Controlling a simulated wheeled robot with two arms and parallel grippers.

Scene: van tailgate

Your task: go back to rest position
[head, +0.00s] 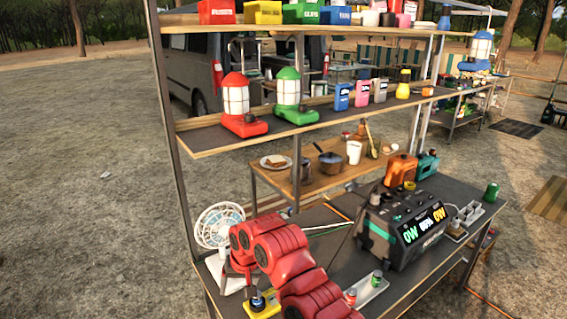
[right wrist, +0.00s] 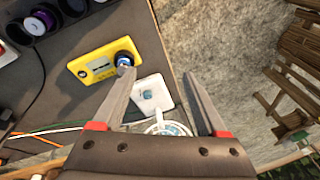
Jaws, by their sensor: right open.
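My right arm reaches in from the bottom of the head view, over the left end of the dark workbench (head: 338,262). My right gripper (right wrist: 159,76) shows clearly in the right wrist view, with its two fingers spread wide and nothing held between them. The left fingertip there overlaps the edge of a blue-topped round piece (right wrist: 124,60) on a yellow device (right wrist: 97,62); I cannot tell if they touch. The yellow device also shows in the head view (head: 262,306), partly behind my arm. My left gripper is not in view.
A white fan (head: 217,226) stands at the bench's left end, close to my arm; its white base (right wrist: 152,96) lies below the open fingers. A black power station (head: 401,228) stands to the right. Shelves with lanterns (head: 236,95) rise behind. Open ground lies left.

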